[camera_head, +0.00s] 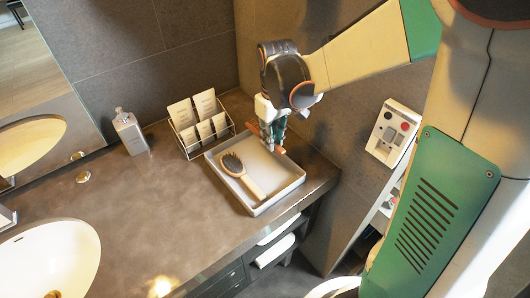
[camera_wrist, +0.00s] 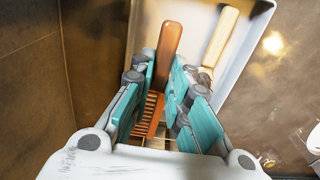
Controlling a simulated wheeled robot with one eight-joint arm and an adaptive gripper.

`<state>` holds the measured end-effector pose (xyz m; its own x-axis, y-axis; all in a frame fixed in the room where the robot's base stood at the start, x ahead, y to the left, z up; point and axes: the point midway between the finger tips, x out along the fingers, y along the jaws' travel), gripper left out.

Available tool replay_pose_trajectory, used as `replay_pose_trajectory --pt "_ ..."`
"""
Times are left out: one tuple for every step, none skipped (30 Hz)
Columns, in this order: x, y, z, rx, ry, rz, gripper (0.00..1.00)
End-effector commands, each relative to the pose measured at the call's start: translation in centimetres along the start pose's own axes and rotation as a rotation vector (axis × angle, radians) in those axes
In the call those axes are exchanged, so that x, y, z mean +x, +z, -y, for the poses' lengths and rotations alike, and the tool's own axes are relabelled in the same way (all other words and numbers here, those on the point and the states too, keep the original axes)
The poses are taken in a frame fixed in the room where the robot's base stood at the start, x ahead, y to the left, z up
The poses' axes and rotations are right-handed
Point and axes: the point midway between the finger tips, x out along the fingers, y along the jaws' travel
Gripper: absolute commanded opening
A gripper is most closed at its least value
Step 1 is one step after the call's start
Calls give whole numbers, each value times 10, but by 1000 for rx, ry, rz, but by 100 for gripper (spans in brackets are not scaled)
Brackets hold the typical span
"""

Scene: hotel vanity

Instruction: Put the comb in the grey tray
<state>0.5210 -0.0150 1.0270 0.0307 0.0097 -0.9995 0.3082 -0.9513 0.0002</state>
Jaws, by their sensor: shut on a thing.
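The comb is orange-brown. In the wrist view the comb (camera_wrist: 168,55) shows between my gripper's teal fingers (camera_wrist: 165,95), its handle pointing up the picture and its teeth between the pads. In the head view the comb (camera_head: 279,149) shows as a small brown piece at the fingertips. My gripper (camera_head: 272,136) is shut on it, over the back right part of the grey tray (camera_head: 287,192). I cannot tell whether the comb touches the tray. The tray also shows in the wrist view (camera_wrist: 187,15).
A wooden hairbrush (camera_head: 234,166) lies in the tray. A wire rack of packets (camera_head: 200,125) stands behind the tray, and a bottle (camera_head: 130,132) stands left of it. A wall rises close behind my gripper. The counter (camera_head: 150,210) left of the tray is clear.

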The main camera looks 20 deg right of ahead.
Motion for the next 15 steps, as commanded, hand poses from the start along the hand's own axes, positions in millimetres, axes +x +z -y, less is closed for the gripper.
replay_pose_trajectory --pt "17 0 0 0 0 0 0" --pt "24 0 0 0 0 0 0" --pt "33 1 0 0 0 0 0" --pt "39 1 0 0 0 0 0" --pt "45 1 0 0 0 0 0" --pt "51 1 0 0 0 0 0" --pt "55 2 0 0 0 0 0" --pt "59 2 0 0 0 0 0" --pt "62 2 0 0 0 0 0" --pt "64 2 0 0 0 0 0" --pt "66 2 0 0 0 0 0" --pt "67 2 0 0 0 0 0" --pt "68 2 0 0 0 0 0" --pt "70 2 0 0 0 0 0" --pt "73 2 0 0 0 0 0"
